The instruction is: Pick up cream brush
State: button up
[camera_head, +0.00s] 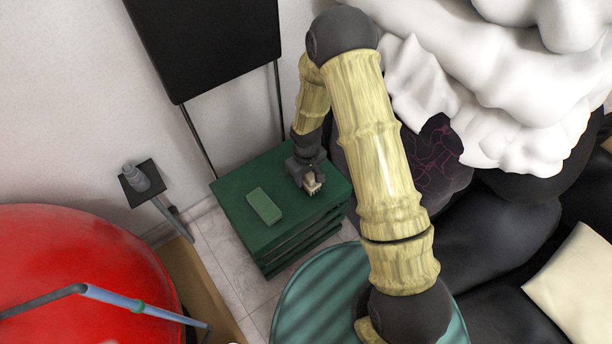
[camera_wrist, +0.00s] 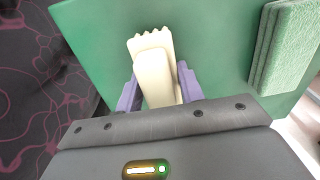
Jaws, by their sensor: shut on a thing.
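The cream brush (camera_wrist: 155,68) is between the two purple fingers of my gripper (camera_wrist: 158,88) in the wrist view. Its toothed end points away from my palm, over the green surface. In the head view the brush (camera_head: 313,187) shows small and pale at the tip of my gripper (camera_head: 311,180), over the right part of the green stacked table (camera_head: 240,213). My gripper is shut on the brush. I cannot tell whether the brush still touches the green top. Its near end is partly hidden by my gripper body.
A light green block (camera_head: 264,206) lies left of my gripper on the green top; it also shows in the wrist view (camera_wrist: 287,48). A black panel (camera_head: 205,45) stands behind. A red round object (camera_head: 80,275) is at left. A dark, pink-patterned thing (camera_head: 440,155) is close at right.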

notch_tip(320, 180, up, 10)
jog(key=p, duration=0.3)
jog(key=shift+f+p, duration=0.15)
jog(key=shift+p, duration=0.25)
